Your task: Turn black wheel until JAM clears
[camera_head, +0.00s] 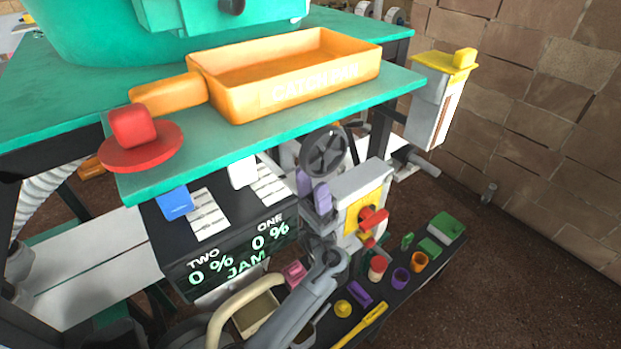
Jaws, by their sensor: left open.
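The black wheel (324,150) is a dark, spoked disc below the front edge of the green tabletop. A dark display (228,258) to its lower left reads TWO 0 %, ONE 0 % and JAM in pale green letters. My left gripper (313,188), with two purple fingers pointing upward, is open just below the wheel. The fingers are apart with nothing visible between them. Whether a fingertip touches the wheel's lower rim I cannot tell. My right gripper is not in view.
An orange tray (320,95) and a red knob on a disc (140,148) sit on the green top (300,122). A grey housing with a yellow panel and red valve handle (372,218) stands right of my gripper. A black shelf (400,300) below holds several small coloured parts.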

